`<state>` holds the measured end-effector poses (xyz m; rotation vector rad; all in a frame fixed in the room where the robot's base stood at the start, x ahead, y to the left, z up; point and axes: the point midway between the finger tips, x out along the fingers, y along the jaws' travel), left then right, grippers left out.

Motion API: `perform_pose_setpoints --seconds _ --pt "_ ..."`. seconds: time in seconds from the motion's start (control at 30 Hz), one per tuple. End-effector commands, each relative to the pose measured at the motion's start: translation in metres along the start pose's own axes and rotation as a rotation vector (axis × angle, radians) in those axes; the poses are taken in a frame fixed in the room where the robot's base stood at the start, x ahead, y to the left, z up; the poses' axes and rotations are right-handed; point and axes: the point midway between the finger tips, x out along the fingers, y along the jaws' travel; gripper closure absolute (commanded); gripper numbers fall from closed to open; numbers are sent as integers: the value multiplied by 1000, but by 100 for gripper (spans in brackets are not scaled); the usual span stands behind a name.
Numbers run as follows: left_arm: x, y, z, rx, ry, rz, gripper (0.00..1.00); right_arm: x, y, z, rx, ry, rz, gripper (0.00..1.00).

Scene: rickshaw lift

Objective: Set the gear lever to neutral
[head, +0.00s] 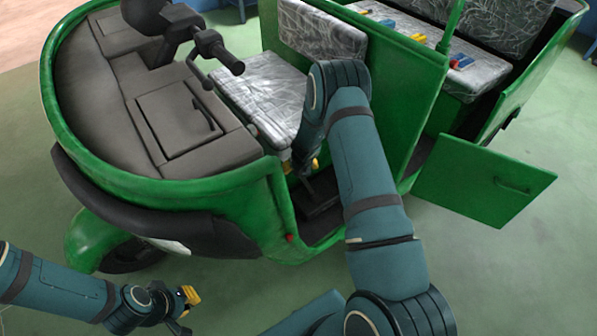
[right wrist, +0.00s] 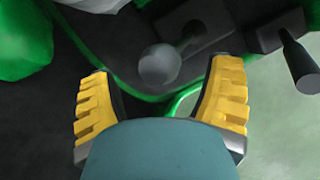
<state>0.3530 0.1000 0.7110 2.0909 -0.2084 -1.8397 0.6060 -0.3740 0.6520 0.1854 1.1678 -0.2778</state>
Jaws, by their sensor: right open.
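In the right wrist view a lever with a round grey knob (right wrist: 160,65), seemingly the gear lever, rises from a dark base. My right gripper (right wrist: 160,92) is open, and the knob appears between and just beyond its yellow fingertips, with no contact visible. In the head view my right arm reaches into the green rickshaw's (head: 230,205) front doorway. The right gripper (head: 301,167) is low beside the driver's seat there, mostly hidden by the arm; I cannot make out the knob. My left gripper (head: 188,296) is outside, at lower left; its opening is unclear.
A second lever with a black handle (right wrist: 300,65) stands right of the knob in the right wrist view. The handlebar (head: 215,50) and silver driver's seat (head: 258,92) are near my right arm. A green side door (head: 480,185) hangs open at right. Floor around is clear.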

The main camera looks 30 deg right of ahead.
Motion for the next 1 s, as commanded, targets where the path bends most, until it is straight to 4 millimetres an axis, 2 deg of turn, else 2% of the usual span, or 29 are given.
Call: perform_pose_setpoints --seconds 0.03,0.2,0.57,0.8,1.0 --pt "3 -1 0 0 1 0 100 9 0 -1 0 0 0 21" --pt "5 -2 -1 0 3 0 100 22 0 0 -1 0 0 21" --pt "5 -2 -1 0 4 0 100 25 0 1 0 -1 0 21" --pt "5 -2 -1 0 3 0 100 25 0 0 0 -1 0 98" --pt "5 -2 -1 0 3 0 100 25 0 0 0 0 0 99"
